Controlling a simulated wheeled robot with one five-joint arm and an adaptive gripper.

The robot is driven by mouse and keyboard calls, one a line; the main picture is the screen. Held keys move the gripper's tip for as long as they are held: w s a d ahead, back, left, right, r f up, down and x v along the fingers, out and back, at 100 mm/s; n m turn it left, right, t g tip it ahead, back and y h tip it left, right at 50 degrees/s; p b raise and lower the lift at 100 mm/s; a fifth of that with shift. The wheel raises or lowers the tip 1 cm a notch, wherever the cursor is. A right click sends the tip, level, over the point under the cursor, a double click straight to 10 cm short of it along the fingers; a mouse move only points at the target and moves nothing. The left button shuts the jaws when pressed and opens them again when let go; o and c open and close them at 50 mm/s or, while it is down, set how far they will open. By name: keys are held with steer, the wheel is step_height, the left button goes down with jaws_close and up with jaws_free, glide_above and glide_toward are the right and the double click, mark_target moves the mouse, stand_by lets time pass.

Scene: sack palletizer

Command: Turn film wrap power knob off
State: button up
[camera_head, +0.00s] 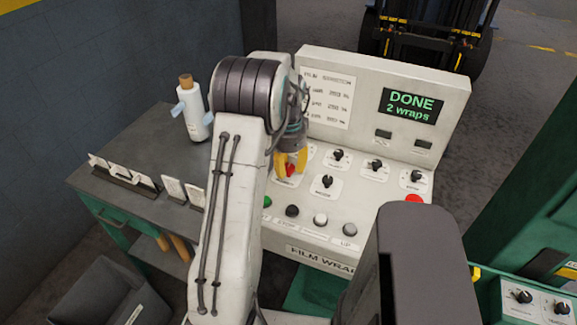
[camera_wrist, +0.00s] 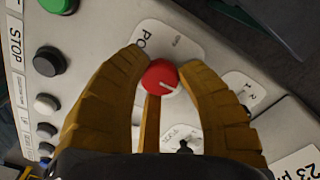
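The film wrap panel (camera_head: 365,225) is a pale console with knobs, buttons and a screen reading "DONE 2 wraps". The red power knob (camera_wrist: 160,77) has a white pointer line and sits on a label starting "PO". In the head view the red knob (camera_head: 290,170) is partly hidden by my gripper. My gripper (camera_wrist: 150,70) has yellow fingers, spread on either side of the knob, with a visible gap around it. In the head view my gripper (camera_head: 291,162) points down at the knob from above. Whether the fingers touch it is not clear.
Black knobs (camera_head: 327,182) stand close to the right. A green button (camera_wrist: 53,60) and a black button (camera_head: 292,211) line the front. A red button (camera_head: 413,199) is at the right. A dark table (camera_head: 150,150) holding a white bottle (camera_head: 194,110) stands at the left.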

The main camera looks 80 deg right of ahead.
jaws_close()
steer(key=shift+n, duration=0.3)
steer(key=n, duration=0.2)
steer(key=shift+f+n+b, duration=0.1)
steer(key=shift+n+b, duration=0.2)
steer(key=shift+n, duration=0.1)
steer(key=n, duration=0.3)
steer(key=shift+n, duration=0.3)
steer(key=n, duration=0.5)
steer(key=shift+a+b, duration=0.1)
steer(key=shift+b, duration=0.3)
steer(key=n, duration=0.5)
steer(key=shift+n, duration=0.4)
steer(key=shift+f, duration=0.1)
